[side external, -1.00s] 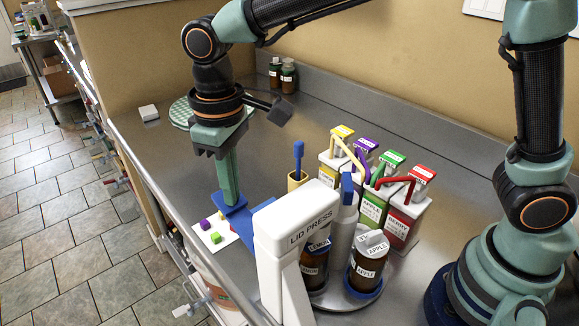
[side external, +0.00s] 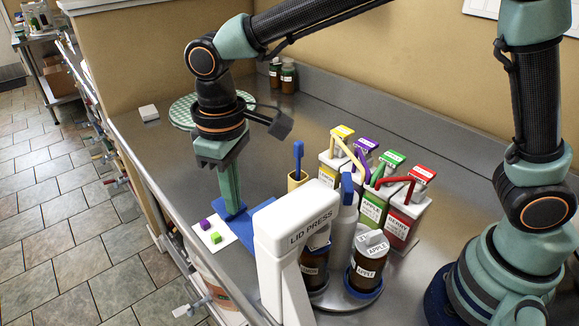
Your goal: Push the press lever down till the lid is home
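The white lid press (side external: 300,225) stands at the front middle. Its blue lever (side external: 250,224) reaches out to the left from behind the press head. My gripper (side external: 232,211) points straight down, its teal fingers together with nothing seen between them. The fingertips are at the lever's outer end and appear to touch it. A dark jar (side external: 314,268) stands under the press head with a pale lid at its top. The press head partly hides the jar, so I cannot tell how the lid is seated.
A second jar labelled APPLE (side external: 367,263) stands in a blue ring at right.

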